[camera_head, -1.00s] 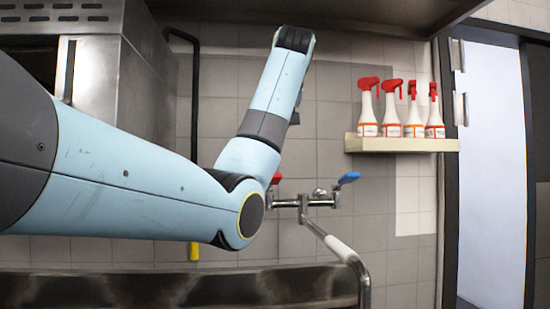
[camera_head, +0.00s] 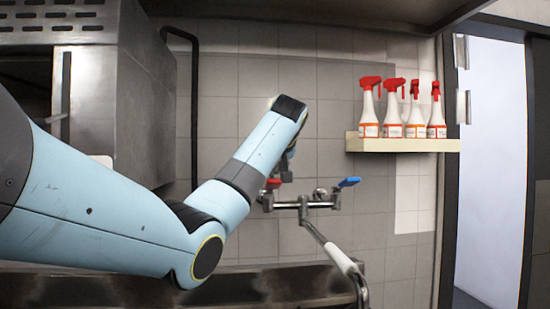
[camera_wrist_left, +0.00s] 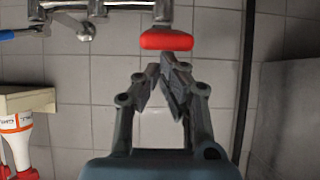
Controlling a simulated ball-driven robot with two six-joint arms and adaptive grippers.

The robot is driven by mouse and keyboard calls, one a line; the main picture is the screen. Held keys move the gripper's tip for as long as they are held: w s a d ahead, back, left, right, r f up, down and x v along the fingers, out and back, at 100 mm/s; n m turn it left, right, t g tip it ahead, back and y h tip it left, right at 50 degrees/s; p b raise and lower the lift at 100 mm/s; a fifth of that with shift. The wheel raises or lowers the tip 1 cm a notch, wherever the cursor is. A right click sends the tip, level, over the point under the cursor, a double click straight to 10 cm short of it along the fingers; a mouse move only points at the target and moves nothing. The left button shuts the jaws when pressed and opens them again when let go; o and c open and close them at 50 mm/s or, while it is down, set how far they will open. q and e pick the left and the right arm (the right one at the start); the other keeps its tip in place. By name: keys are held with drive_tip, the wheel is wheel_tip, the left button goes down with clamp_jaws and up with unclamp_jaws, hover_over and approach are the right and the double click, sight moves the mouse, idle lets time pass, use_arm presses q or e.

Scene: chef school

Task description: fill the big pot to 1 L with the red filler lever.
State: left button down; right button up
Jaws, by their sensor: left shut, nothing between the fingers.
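The red filler lever (camera_head: 273,183) sits on the left end of the chrome wall tap (camera_head: 303,205). It also shows in the left wrist view (camera_wrist_left: 166,40), just ahead of my fingertips. My left gripper (camera_wrist_left: 172,78) is shut and empty, its fingers together close to the lever; I cannot tell whether they touch it. In the head view the gripper (camera_head: 288,172) is small and partly hidden by my left wrist, beside the lever. The big pot is not in view. My right gripper is not in view.
A blue lever (camera_head: 348,182) is on the tap's right end. The spout with its white sleeve (camera_head: 341,259) hangs forward and down. A shelf (camera_head: 402,145) with several spray bottles is at right. A steel cabinet (camera_head: 105,100) stands at left; a dark pipe (camera_head: 195,110) runs down the wall.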

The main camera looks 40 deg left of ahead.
use_arm(q)
drive_tip(key=shift+f, duration=0.15)
wheel_tip(320, 180, down, 6)
drive_tip(key=s+d+t+y+b, duration=0.1)
drive_tip(key=d+t+y+b, duration=0.1)
drive_tip(key=b, duration=0.8)
drive_tip(key=shift+s+t+y, duration=0.25)
drive_tip(key=shift+t+y, duration=0.05)
drive_tip(key=shift+y, duration=0.2)
idle(0.7)
drive_tip(key=shift+d+f, duration=0.1)
idle(0.7)
drive_tip(key=shift+s, duration=0.1)
idle(1.0)
